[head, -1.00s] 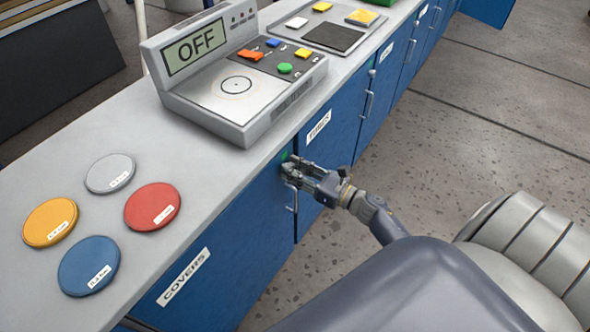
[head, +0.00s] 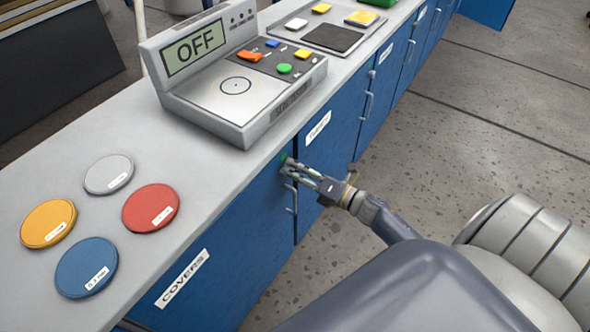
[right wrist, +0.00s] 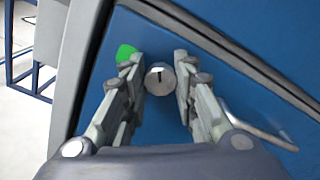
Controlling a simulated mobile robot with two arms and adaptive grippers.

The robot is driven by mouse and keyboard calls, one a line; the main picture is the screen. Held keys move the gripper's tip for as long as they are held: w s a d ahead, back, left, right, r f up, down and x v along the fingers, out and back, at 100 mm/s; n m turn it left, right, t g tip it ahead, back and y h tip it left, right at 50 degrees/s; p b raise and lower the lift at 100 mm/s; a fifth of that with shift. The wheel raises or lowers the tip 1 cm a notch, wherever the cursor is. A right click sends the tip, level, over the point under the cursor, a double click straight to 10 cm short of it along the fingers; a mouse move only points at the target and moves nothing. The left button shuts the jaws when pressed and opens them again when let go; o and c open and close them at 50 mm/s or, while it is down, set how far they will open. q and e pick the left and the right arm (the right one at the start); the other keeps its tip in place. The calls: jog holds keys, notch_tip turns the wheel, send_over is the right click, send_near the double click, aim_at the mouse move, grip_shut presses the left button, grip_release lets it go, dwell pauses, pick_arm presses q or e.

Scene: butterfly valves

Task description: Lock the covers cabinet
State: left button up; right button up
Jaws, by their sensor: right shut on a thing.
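The covers cabinet (head: 205,262) is a blue door under the grey counter, with a white COVERS label, and looks closed. Its lock (right wrist: 160,78) is a round metal knob with a dark upright slot, near the door's upper corner. A green indicator (right wrist: 125,53) is beside the lock; it also shows in the head view (head: 284,158). My right gripper (head: 291,168) is at the lock, its fingers (right wrist: 160,82) on either side of the knob and shut on it. In the head view the fingertips hide the lock. My left gripper is not in view.
The cabinet's handle (head: 290,198) is just below my right gripper. A scale (head: 240,85) reading OFF and several coloured discs, one of them red (head: 151,207), are on the counter. The neighbouring labelled door (head: 325,150) is closed. The floor (head: 440,150) beside the cabinets is clear.

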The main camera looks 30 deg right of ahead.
jog(key=m+p, duration=0.1)
jog(key=m, duration=0.5)
jog(key=shift+f, duration=0.1)
dwell(0.6)
jog(key=o, duration=1.1)
jog(key=v, duration=1.2)
jog(key=shift+d, duration=0.1)
jog(key=shift+f, duration=0.1)
